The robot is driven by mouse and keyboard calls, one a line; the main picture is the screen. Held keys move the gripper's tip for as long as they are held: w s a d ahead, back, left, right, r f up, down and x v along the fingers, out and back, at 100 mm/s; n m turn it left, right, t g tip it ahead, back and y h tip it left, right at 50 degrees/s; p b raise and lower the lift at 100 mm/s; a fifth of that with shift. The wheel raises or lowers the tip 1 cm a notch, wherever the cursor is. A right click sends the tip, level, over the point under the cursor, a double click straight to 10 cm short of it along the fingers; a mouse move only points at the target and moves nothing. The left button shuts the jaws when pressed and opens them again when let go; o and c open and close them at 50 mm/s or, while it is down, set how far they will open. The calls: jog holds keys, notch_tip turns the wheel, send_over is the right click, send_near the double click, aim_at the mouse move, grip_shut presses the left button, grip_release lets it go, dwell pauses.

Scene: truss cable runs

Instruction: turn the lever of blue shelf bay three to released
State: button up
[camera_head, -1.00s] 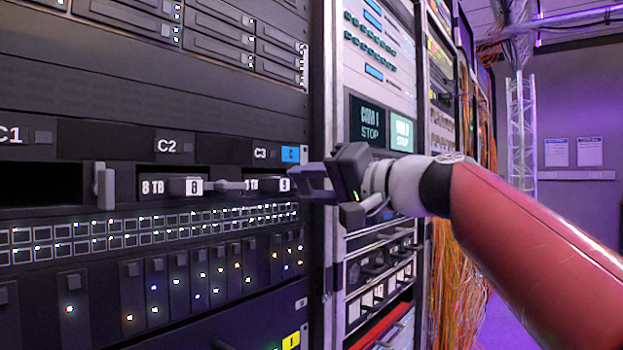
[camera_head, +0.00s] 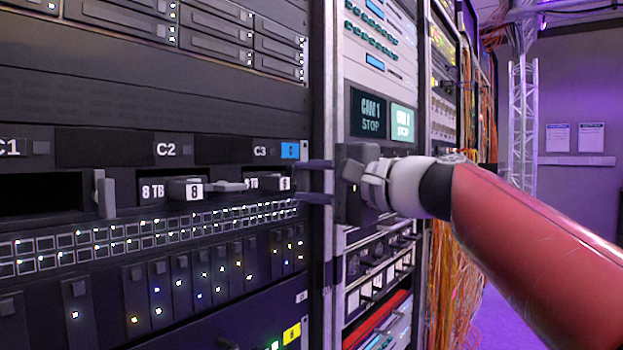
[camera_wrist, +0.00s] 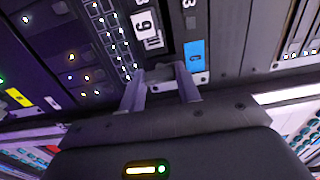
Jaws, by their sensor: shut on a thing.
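The blue-tagged shelf has bays marked C1, C2 and C3. Bay three, under the C3 label (camera_head: 260,152) and blue tag (camera_head: 290,151), holds a drive with a white 9 label; the 9 also shows in the wrist view (camera_wrist: 143,25). My gripper (camera_head: 306,182) is at the right end of this bay, one finger above the other in the head view. In the wrist view, my gripper (camera_wrist: 162,88) is shut on the grey bay three lever (camera_wrist: 159,73), part of which shows between the fingertips. The fingers hide much of it, so I cannot tell its exact angle.
Bay C1 is dark and empty, with its lever (camera_head: 105,194) upright. Bay C2 holds a drive (camera_head: 184,190) with an 8 label, and its lever (camera_head: 230,185) lies level. A port strip (camera_head: 150,240) runs just below. A rack post (camera_head: 322,90) stands close at the right.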

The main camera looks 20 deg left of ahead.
dwell(0.4)
jog(key=o, duration=1)
jog(key=shift+d, duration=0.1)
jog(key=b+v, duration=0.1)
jog(key=v, duration=0.6)
jog(key=shift+s+d, duration=0.1)
jog(key=shift+d, duration=0.25)
